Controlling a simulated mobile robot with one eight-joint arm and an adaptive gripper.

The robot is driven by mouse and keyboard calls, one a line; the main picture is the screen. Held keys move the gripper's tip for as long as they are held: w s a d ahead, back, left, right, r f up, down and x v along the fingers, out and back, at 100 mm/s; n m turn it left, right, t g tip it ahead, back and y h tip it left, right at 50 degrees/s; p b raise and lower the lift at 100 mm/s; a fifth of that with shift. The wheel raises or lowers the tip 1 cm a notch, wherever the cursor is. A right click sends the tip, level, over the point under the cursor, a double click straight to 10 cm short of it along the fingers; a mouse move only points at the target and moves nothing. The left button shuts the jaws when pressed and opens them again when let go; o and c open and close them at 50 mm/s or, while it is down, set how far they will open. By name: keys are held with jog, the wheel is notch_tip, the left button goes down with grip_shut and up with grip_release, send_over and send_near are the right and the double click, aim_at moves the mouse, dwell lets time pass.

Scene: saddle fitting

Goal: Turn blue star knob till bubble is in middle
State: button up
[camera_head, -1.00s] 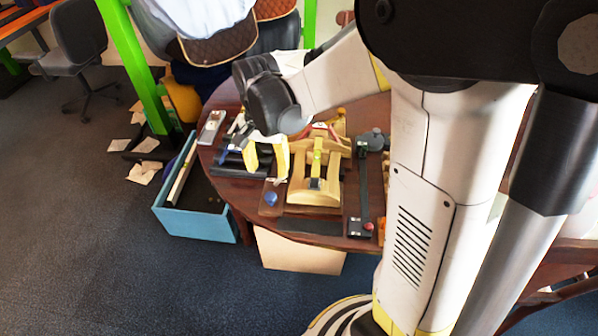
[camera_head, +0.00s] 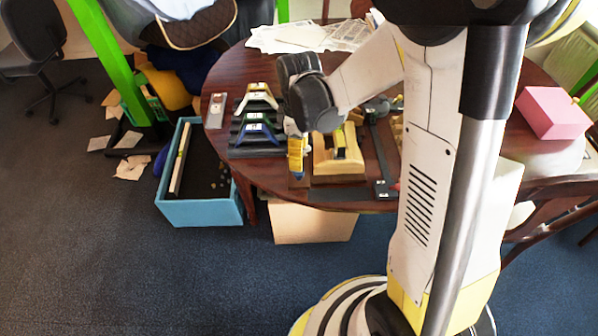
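The pale wooden saddle form (camera_head: 338,167) stands on a dark board on the round table. A yellow level (camera_head: 340,143) lies along its top; its bubble is too small to make out. My gripper (camera_head: 298,172) points down just left of the form, its yellow fingers close together in this view. A little blue shows at the fingertips, where the blue star knob (camera_head: 298,178) is mostly hidden. I cannot tell whether the fingers touch the knob or are shut on it.
Dark stepped racks with yellow, green and blue pieces (camera_head: 256,120) stand left of my gripper. A black bar tool (camera_head: 381,160) lies to the right. A blue open bin (camera_head: 200,211) is on the floor at left. A pink block (camera_head: 553,112) is at far right.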

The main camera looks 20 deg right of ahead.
aim_at(299, 175)
notch_tip(299, 175, down, 8)
jog(key=b, duration=0.2)
jog(key=shift+r+b, duration=0.25)
jog(key=shift+b, duration=0.1)
